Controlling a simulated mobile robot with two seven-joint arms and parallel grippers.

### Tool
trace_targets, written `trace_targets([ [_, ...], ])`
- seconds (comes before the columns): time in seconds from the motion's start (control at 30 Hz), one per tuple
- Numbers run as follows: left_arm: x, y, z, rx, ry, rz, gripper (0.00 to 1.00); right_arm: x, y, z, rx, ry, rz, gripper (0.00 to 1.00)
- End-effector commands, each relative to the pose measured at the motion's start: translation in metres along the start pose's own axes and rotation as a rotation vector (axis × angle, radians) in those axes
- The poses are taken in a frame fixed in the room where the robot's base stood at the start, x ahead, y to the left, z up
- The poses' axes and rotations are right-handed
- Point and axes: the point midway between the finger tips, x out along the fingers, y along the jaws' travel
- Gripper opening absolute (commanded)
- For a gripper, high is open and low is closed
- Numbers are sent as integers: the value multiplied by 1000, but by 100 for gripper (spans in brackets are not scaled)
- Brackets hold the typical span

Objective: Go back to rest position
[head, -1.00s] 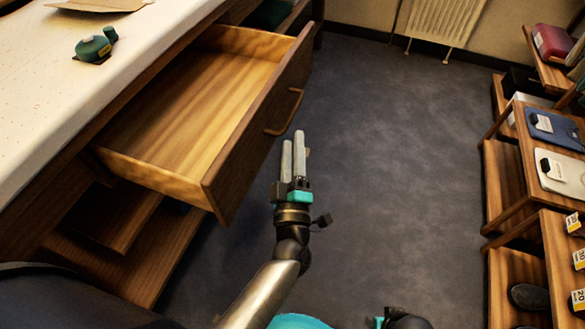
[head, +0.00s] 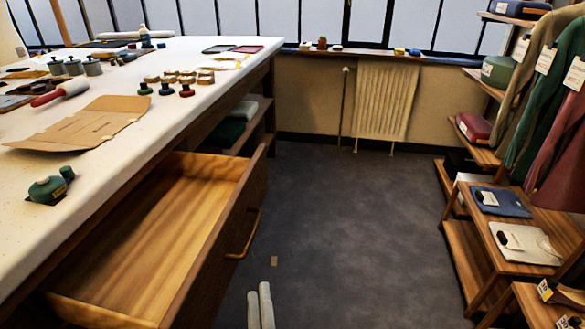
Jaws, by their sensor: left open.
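My left gripper (head: 259,291) shows only as two pale finger ends at the bottom edge, in front of the open drawer's right side. A narrow gap is between the fingers and nothing shows between them. The rest of that gripper and its arm are below the picture. The wooden drawer (head: 150,245) is pulled out from the table and looks empty. Its handle (head: 244,236) is up and left of the fingers, apart from them. My right gripper is out of view.
The white-topped table (head: 112,160) on the left holds a green object (head: 47,189), brown card (head: 85,124) and several small items. Wooden shelves (head: 520,238) and hanging clothes line the right. The grey floor (head: 350,220) between is open, with a small tan piece (head: 274,261) lying there.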

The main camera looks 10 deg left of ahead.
Motion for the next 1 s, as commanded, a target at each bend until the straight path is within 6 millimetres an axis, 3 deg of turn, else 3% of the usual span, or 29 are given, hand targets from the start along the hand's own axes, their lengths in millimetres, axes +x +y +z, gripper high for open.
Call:
trace_targets([
  [0.13,-6,-15,18,83,-106,-8,45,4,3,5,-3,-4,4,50],
  [0.23,-21,-47,48,233,-297,-29,45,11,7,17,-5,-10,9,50],
  [0.33,-56,-102,76,433,-559,-75,45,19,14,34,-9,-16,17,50],
  [0.43,-101,-163,85,625,-816,-138,45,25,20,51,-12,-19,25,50],
  [0.57,-166,-237,68,837,-1119,-238,45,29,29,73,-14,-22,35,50],
  [0.7,-228,-295,27,1006,-1385,-348,45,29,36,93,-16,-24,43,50],
  [0.83,-265,-324,-8,1099,-1548,-424,45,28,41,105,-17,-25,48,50],
  [1.0,-286,-337,-28,1145,-1635,-467,45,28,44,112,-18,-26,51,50],
])
